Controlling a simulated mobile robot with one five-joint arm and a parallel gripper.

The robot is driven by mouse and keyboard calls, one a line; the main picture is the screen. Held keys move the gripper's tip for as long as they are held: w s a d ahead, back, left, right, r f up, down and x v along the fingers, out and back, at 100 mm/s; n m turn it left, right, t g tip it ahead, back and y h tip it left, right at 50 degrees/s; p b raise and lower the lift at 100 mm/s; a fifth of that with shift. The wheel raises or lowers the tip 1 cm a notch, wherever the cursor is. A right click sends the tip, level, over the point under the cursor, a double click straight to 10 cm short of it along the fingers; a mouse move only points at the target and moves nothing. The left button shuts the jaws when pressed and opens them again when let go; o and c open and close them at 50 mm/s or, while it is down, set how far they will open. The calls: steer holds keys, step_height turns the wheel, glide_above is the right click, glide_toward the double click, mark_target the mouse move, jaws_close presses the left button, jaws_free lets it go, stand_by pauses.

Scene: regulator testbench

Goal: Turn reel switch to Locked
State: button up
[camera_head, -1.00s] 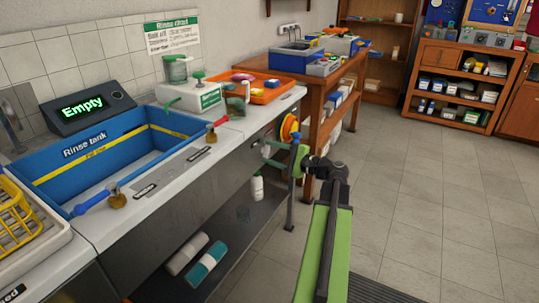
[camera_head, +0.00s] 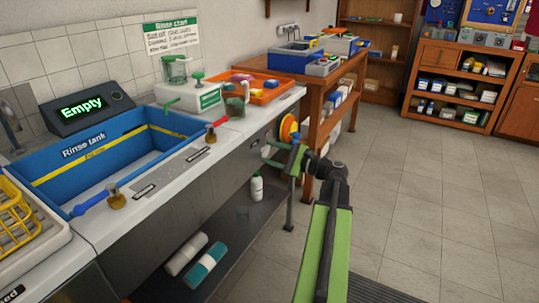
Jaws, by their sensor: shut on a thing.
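The hose reel (camera_head: 288,128), a round orange and yellow disc, is mounted at the right end of the rinse counter. Only part of it shows behind my arm. My gripper (camera_head: 271,157) reaches left from the green wrist block, to the counter's end just below and left of the reel. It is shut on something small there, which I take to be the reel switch. The switch itself is too small and too covered to make out, so its setting cannot be read.
The counter holds a blue rinse tank (camera_head: 85,162) with a display (camera_head: 87,108) reading "Empty", and an orange tray (camera_head: 262,93). A white bottle (camera_head: 257,187) stands on the lower shelf. A wooden bench (camera_head: 325,85) stands beyond. The floor at right is clear.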

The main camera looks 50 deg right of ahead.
steer(key=shift+d+f, duration=0.1)
steer(key=shift+d, duration=0.05)
steer(key=o, duration=1.3)
steer(key=shift+o, duration=0.3)
steer(key=shift+s, duration=0.1)
steer(key=v, duration=1.7)
steer(key=shift+s, duration=0.15)
